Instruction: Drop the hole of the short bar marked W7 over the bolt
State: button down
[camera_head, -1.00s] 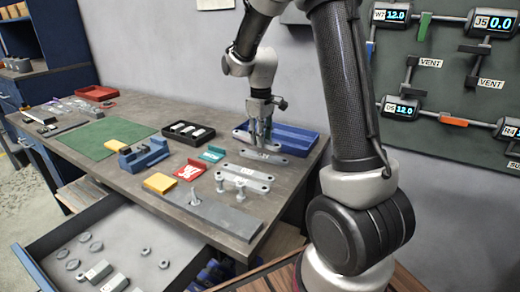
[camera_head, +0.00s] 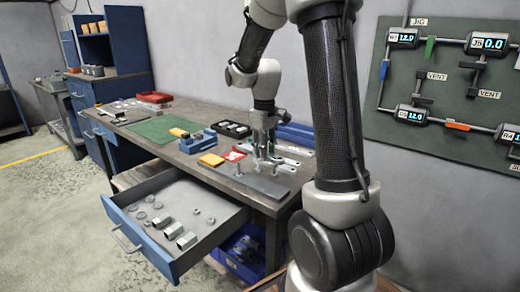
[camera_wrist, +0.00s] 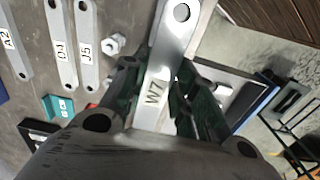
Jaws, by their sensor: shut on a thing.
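The short bar marked W7 (camera_wrist: 170,55) is pale metal, with a round hole near its far end in the wrist view. My gripper (camera_wrist: 160,95) is shut on this bar, its dark fingers on either side near the W7 label. In the head view my gripper (camera_head: 264,148) is over the right part of the bench, above the dark grey plate (camera_head: 262,184). A small upright metal piece, which looks like the bolt (camera_head: 238,169), stands on the plate's left part. The bar is hard to make out in the head view. I cannot tell its height over the bolt.
Bars marked A2 (camera_wrist: 13,45), D4 (camera_wrist: 62,50) and J5 (camera_wrist: 87,50) lie to the left in the wrist view. A blue fixture (camera_head: 198,141) and a yellow block (camera_head: 211,160) stand left of my gripper. An open drawer (camera_head: 165,188) juts out in front.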

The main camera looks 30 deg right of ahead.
jog(key=shift+s+a+f, duration=0.2)
jog(key=shift+a, duration=0.35)
send_over(262, 185)
jog(key=shift+w+f, duration=0.15)
jog(key=shift+f, duration=1.9)
jog(key=shift+f, duration=2.8)
jog(key=c, duration=1.1)
grip_release()
jog(key=shift+o, duration=0.2)
notch_tip(262, 185, up, 12)
jog(key=shift+r, duration=0.1)
